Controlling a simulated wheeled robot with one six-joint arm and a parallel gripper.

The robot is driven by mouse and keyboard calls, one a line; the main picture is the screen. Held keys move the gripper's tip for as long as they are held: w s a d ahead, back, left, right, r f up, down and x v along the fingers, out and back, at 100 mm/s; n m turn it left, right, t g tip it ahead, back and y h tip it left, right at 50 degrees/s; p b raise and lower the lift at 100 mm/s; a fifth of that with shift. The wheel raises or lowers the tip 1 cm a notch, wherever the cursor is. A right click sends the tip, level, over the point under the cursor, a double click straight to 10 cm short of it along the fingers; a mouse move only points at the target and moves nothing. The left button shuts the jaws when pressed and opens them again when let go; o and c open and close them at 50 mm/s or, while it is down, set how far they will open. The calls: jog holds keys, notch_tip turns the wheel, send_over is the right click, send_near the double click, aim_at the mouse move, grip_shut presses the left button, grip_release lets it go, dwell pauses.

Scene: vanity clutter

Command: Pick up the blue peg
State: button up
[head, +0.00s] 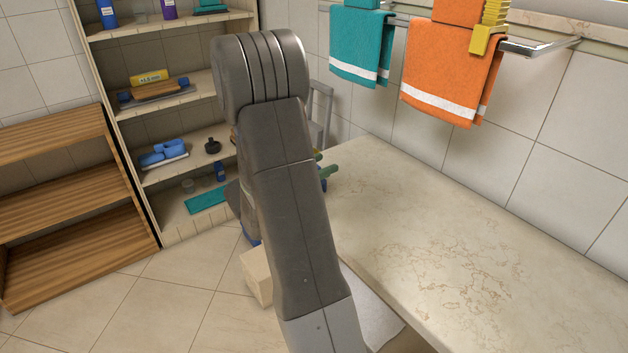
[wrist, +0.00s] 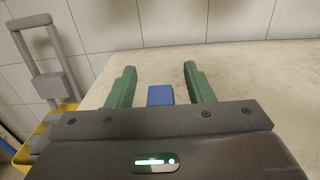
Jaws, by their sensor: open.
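The blue peg (wrist: 160,95) shows in the wrist view as a small blue block on the pale marble counter (wrist: 245,75). It stands between the two green fingers of my gripper (wrist: 160,82), with a gap on each side. My gripper is open, and its dark body hides the near part of the peg. In the head view my arm covers most of my gripper, and only a bit of green finger (head: 329,171) shows at the counter's far left end. I cannot make out the peg in the head view.
A teal towel (head: 360,45) and an orange towel (head: 452,75) hang on a wall rail above the counter (head: 440,230). The counter's right part is clear. A shelf unit (head: 180,112) with several items and a wooden rack (head: 70,205) stand at left. A yellow cart (wrist: 35,135) is beside the counter.

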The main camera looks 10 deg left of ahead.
jog(key=shift+c, duration=0.5)
grip_shut()
jog(key=shift+r, duration=0.1)
